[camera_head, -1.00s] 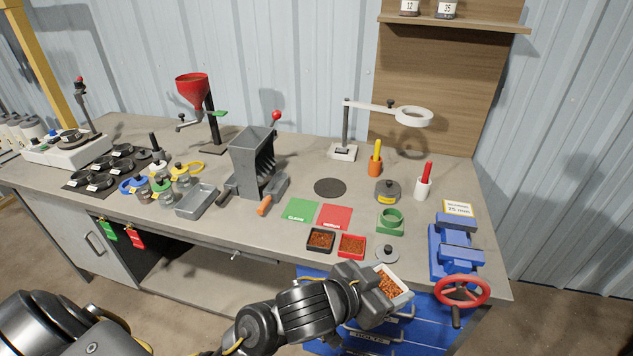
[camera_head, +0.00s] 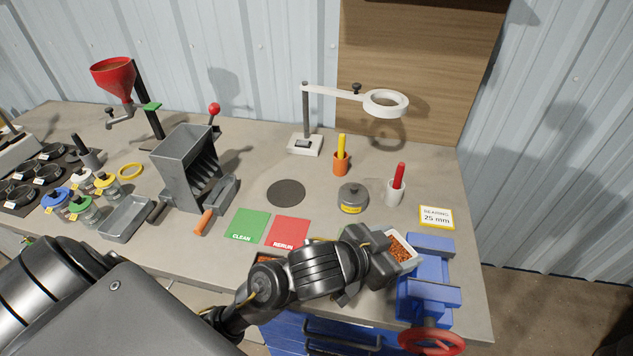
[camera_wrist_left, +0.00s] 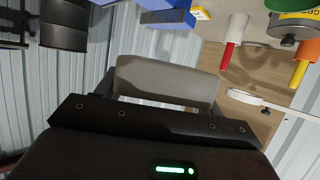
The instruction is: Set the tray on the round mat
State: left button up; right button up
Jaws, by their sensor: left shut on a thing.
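My left gripper (camera_head: 383,256) is shut on a small white tray (camera_head: 411,262) filled with copper-coloured granules, near the blue vise at the bench's front right. The tray's pale wall (camera_wrist_left: 165,78) fills the middle of the left wrist view, between the fingers. The tray is held above the bench. The round mat (camera_head: 286,193) is a dark grey disc lying flat and bare on the bench, up and left of the gripper. My right gripper is not in view.
A blue vise (camera_head: 430,270) stands right of the gripper. A grey lidded pot (camera_head: 352,197), an orange holder (camera_head: 341,163) and a white holder (camera_head: 395,192) stand right of the mat. Green (camera_head: 248,225) and red (camera_head: 289,231) cards lie in front; a lamp (camera_head: 305,143) stands behind.

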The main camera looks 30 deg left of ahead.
pick_arm(q)
jog(key=shift+w, duration=0.25)
jog(key=shift+a+r, duration=0.2)
jog(key=w+a+r+n+t+y, duration=0.2)
jog(key=w+a+n+y, duration=0.25)
jog(key=a, duration=0.95)
jog(key=s+a+f+n+g+y+p, duration=0.1)
jog(key=a+n+y, duration=0.15)
jog(key=a, duration=0.65)
jog(key=s+a+f+n+y, duration=0.15)
jog(key=a+y, duration=0.25)
jog(key=a, duration=0.5)
send_over(287, 190)
jog(key=shift+n, duration=0.45)
jog(key=f, duration=0.9)
jog(key=shift+s+d+b, duration=0.2)
jog(key=shift+s+b, duration=0.05)
jog(key=shift+b, duration=0.05)
jog(key=shift+w+a+f, duration=0.15)
jog(key=shift+w+f, duration=0.1)
jog(key=shift+f, duration=0.2)
notch_tip(287, 190, down, 2)
jog(key=shift+f+p, duration=0.1)
jog(key=shift+p, duration=0.5)
jog(key=shift+w+f, duration=0.1)
jog(key=shift+f, duration=0.45)
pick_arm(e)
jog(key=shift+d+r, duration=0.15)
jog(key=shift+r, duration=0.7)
